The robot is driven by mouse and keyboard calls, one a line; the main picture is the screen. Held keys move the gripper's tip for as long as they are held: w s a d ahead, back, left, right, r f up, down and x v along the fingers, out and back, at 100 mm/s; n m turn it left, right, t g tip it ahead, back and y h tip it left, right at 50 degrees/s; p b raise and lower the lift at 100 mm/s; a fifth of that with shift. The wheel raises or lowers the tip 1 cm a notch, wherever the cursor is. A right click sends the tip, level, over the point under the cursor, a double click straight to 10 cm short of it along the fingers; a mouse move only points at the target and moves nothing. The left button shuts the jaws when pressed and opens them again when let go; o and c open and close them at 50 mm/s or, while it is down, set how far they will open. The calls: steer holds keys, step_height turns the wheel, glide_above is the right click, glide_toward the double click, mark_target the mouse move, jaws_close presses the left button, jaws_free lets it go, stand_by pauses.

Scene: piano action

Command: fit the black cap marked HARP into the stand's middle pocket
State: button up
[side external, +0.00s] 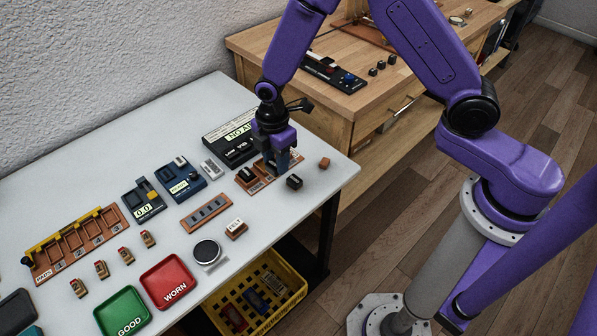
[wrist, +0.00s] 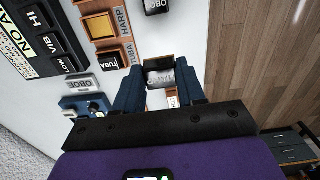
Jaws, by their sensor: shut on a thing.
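My gripper (wrist: 160,84) is shut on a black cap (wrist: 160,66) with a pale marked face, held between the blue fingers; its lettering is too blurred to read. In the side view my gripper (side external: 278,168) is low over the wooden stand (side external: 262,185) and hides part of it and the held cap. In the wrist view the stand (wrist: 128,46) shows to the left of the held cap, with HARP and TUBA lettered along its edge. A black TUBA cap (wrist: 112,62) sits in its end pocket. The middle pocket (wrist: 101,27), beside HARP, looks empty with a yellow-orange floor.
A black OBOE cap (wrist: 157,6) lies on the table beside the stand, near the front edge. A brown block (side external: 324,162) is at the right. A large black device (side external: 230,142) stands behind the stand. A small grey OBOE box (side external: 211,168) is to its left.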

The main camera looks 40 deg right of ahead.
steer(key=w+d+f, duration=0.3)
steer(key=w+d, duration=0.1)
steer(key=w, duration=0.6)
steer(key=shift+d+f, duration=0.15)
steer(key=shift+f, duration=2.3)
steer(key=shift+f, duration=0.4)
stand_by(0.5)
steer(key=o, duration=1.1)
steer(key=shift+r, duration=0.15)
steer(key=shift+r, duration=3.35)
